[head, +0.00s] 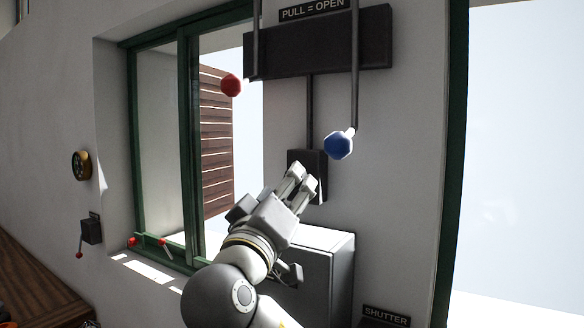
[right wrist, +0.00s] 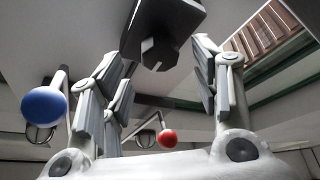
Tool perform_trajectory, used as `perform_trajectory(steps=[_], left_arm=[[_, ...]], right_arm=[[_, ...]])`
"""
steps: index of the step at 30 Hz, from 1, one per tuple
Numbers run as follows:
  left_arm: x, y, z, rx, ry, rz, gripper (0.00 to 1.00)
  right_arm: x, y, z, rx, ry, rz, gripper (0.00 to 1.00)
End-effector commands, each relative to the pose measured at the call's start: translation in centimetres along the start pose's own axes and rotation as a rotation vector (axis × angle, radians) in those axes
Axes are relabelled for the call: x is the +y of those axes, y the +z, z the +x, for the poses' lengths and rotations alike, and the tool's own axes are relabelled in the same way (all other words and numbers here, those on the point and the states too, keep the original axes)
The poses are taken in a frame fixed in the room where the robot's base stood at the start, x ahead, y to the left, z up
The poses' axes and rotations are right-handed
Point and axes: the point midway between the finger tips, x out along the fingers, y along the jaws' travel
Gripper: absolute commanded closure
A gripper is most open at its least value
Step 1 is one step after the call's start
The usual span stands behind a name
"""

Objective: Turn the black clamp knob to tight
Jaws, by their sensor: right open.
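The black clamp knob (right wrist: 158,54) is a dark faceted knob on a black plate (right wrist: 165,15) in the right wrist view. In the head view the plate (head: 318,160) shows on the wall below a vertical rod, and my gripper hides the knob. My right gripper (head: 305,182) is open in front of the plate. In the right wrist view its fingers stand apart to the left and right, with the knob between and beyond their tips; I cannot tell whether they touch it. My left gripper is in neither view.
A blue ball handle (head: 339,145) hangs just right of the plate, and a red ball handle (head: 231,85) hangs to the left. A grey cabinet (head: 315,262) stands below my gripper. A green-framed window (head: 186,150) is at left.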

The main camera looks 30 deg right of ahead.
Motion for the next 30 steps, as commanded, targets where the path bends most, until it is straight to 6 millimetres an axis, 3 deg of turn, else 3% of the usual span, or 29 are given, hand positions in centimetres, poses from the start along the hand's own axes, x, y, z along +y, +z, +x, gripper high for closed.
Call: perform_trajectory(steps=[1,7,19,30], left_arm=[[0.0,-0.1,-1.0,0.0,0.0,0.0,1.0],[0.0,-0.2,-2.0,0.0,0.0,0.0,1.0],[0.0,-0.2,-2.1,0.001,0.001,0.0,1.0],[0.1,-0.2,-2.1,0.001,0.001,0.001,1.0]], right_arm=[[0.4,-0.2,1.1,-0.003,0.003,-0.004,0.44],[0.1,-0.1,3.1,-0.001,0.0,-0.003,0.44],[-0.1,0.1,3.6,0.0,-0.001,0.001,0.45],[-0.1,0.0,3.6,0.0,-0.001,0.001,0.89]])
